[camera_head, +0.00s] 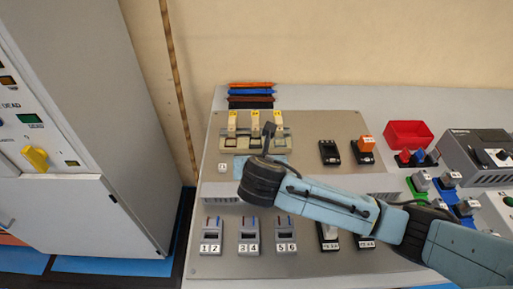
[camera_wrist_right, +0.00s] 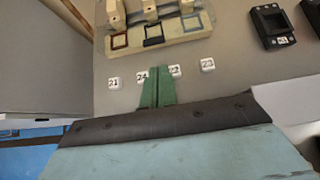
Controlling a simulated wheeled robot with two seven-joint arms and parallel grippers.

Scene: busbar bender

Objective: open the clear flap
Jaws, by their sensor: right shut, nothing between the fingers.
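I cannot make out a clear flap as a separate sheet in either view. A pale block (camera_head: 254,139) with three upright yellow-labelled pieces stands on the grey panel in the head view. It also shows at the top of the right wrist view (camera_wrist_right: 160,30), with red, dark and blue frames on its front. My right gripper (camera_wrist_right: 157,72) has its green fingers together and empty. They point at the panel just in front of the block, between the tags 24 and 22. My left gripper is in neither view.
A grey cabinet (camera_head: 95,130) with a yellow knob stands at the left. Numbered sockets (camera_head: 248,232) line the panel's front. Black holders (camera_head: 329,152), a red bin (camera_head: 408,133) and a dark grey device (camera_head: 478,155) stand to the right. Coloured strips (camera_head: 250,93) lie behind the block.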

